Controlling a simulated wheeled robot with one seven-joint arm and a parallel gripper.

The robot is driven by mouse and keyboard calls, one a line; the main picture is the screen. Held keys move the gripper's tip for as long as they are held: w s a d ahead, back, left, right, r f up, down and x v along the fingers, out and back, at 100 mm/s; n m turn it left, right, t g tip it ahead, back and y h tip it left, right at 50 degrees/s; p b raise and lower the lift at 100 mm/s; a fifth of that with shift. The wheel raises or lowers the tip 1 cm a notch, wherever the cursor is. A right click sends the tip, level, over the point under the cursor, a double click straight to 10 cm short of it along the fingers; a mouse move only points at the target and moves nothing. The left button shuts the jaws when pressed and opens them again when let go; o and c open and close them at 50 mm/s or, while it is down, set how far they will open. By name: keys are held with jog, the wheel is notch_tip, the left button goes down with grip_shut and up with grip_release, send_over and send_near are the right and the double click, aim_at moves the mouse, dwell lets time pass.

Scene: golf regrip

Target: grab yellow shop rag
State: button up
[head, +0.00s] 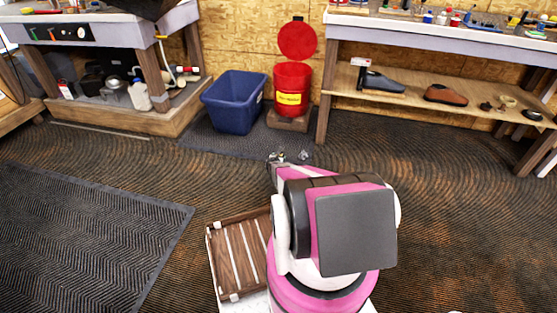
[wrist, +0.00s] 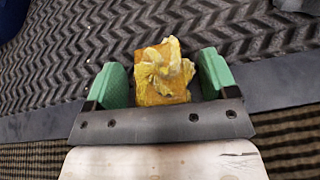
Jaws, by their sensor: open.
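The yellow shop rag (wrist: 160,78) is a crumpled yellow cloth with pale folds on top. In the wrist view it lies on the dark ribbed mat, between the two green fingertips of my gripper (wrist: 160,80). The gripper is open, with a gap visible on each side of the rag. I cannot tell how far the fingertips are above the mat. In the head view the rag is hidden behind my arm, and only a small part of my gripper (head: 288,157) shows.
A blue bin (head: 233,103) and a red can (head: 291,90) with its lid up stand beyond my arm. A workbench (head: 100,22) is at left and a shelf (head: 420,92) with shoes at right. A wooden slatted tray (head: 238,258) is beside me.

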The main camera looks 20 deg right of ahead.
jog(key=c, duration=1)
jog(key=shift+r, duration=0.1)
